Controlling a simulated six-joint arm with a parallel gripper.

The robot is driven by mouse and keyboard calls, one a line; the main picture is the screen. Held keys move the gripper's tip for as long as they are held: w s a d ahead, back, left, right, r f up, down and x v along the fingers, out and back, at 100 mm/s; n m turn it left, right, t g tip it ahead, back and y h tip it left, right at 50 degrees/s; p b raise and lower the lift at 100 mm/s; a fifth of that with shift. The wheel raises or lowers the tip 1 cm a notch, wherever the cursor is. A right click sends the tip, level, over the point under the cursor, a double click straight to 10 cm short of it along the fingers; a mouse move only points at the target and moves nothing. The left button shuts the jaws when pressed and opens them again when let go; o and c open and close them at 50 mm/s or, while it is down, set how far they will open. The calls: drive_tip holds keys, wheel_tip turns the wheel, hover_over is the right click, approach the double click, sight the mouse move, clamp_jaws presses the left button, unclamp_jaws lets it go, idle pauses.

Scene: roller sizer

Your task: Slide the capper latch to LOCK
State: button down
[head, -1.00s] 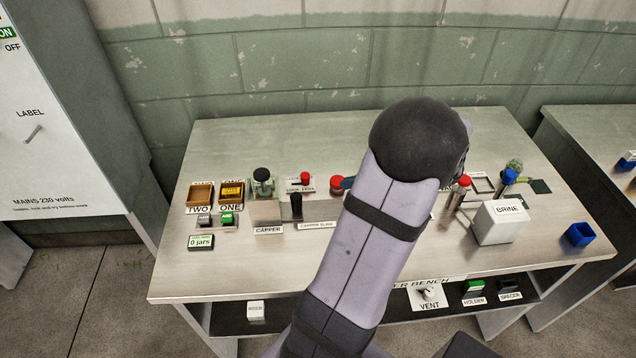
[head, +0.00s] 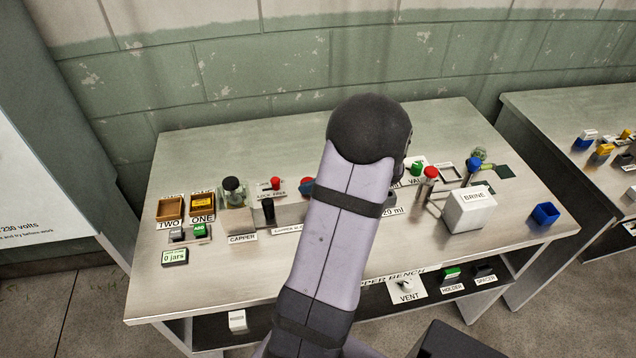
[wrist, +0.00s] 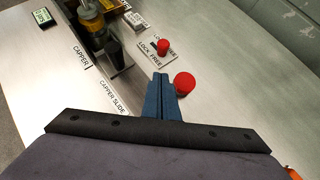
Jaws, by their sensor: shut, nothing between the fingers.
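The capper latch is a small red knob (head: 275,183) on a white plate marked LOCK FREE, behind the CAPPER SLIDE label. The knob also shows upright in the wrist view (wrist: 163,46), by a dark slot. I cannot tell which end of its travel it is at. My gripper (wrist: 162,78) has its blue fingers shut and empty, pointing toward the plate and apart from the knob. In the head view my arm hides most of the gripper.
A second, larger red knob (wrist: 184,83) is close to the right of my fingers. The black capper slide handle (head: 268,210) stands left of them. The bench behind the latch is clear.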

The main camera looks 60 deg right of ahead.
sight(279, 185)
drive_tip(key=x, duration=0.3)
drive_tip(key=shift+w+f, duration=0.1)
drive_tip(key=w+p, duration=0.1)
drive_tip(key=w, duration=0.2)
drive_tip(key=shift+w+f, duration=0.1)
drive_tip(key=shift+w+p, duration=0.3)
drive_tip(key=shift+w, duration=0.35)
drive_tip(key=w+a+b, duration=0.1)
drive_tip(key=w+a, duration=0.1)
drive_tip(key=shift+w+a, duration=0.3)
drive_tip(key=shift+s, duration=0.15)
